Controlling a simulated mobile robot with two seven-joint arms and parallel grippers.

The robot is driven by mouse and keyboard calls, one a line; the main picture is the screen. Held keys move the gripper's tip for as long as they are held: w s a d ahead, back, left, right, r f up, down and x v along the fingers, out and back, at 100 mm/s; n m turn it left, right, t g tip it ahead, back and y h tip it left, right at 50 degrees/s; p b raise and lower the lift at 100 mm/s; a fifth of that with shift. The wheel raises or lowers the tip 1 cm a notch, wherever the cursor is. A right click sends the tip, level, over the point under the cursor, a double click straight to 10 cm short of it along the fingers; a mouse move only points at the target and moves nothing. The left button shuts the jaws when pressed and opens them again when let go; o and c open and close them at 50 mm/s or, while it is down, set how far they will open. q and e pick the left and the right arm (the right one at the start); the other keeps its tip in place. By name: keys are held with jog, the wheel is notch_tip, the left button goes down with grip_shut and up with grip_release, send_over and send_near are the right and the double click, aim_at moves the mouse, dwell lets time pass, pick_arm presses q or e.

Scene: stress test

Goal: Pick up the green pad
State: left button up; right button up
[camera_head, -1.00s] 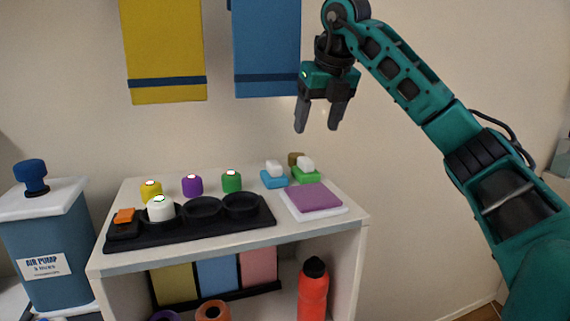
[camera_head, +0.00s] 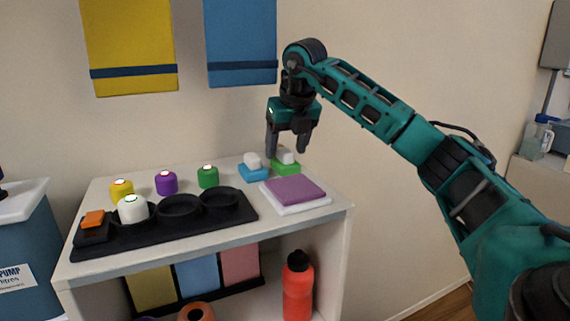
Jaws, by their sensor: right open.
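The green pad (camera_head: 287,168) lies at the back right of the white shelf top, with a white block (camera_head: 286,156) on it. My right gripper (camera_head: 287,150) is open, pointing down, and its fingertips are just above or around the white block's level; I cannot tell whether they touch it. The fingers partly hide the space behind the pad. My left gripper is not in view.
A blue pad (camera_head: 254,174) with a white block sits just left of the green pad. A purple pad (camera_head: 294,190) on a white base lies in front. A black tray (camera_head: 215,222) and several coloured round pieces fill the left. The wall is close behind.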

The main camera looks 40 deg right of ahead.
jog(key=shift+x, duration=1.1)
jog(key=shift+f, duration=0.15)
jog(key=c, duration=0.8)
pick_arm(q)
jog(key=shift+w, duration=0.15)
pick_arm(e)
jog(key=shift+r, duration=0.6)
notch_tip(320, 180, up, 3)
jog(key=shift+w+f, duration=0.1)
jog(key=shift+f, duration=0.15)
pick_arm(q)
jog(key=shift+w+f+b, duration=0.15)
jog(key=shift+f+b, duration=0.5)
jog(key=shift+b, duration=0.1)
pick_arm(e)
jog(key=s+d, duration=0.7)
jog(key=d, duration=0.2)
jog(key=s+d, duration=0.4)
jog(key=shift+s+d+f, duration=0.1)
jog(key=shift+s+d, duration=0.25)
jog(key=shift+d, duration=0.05)
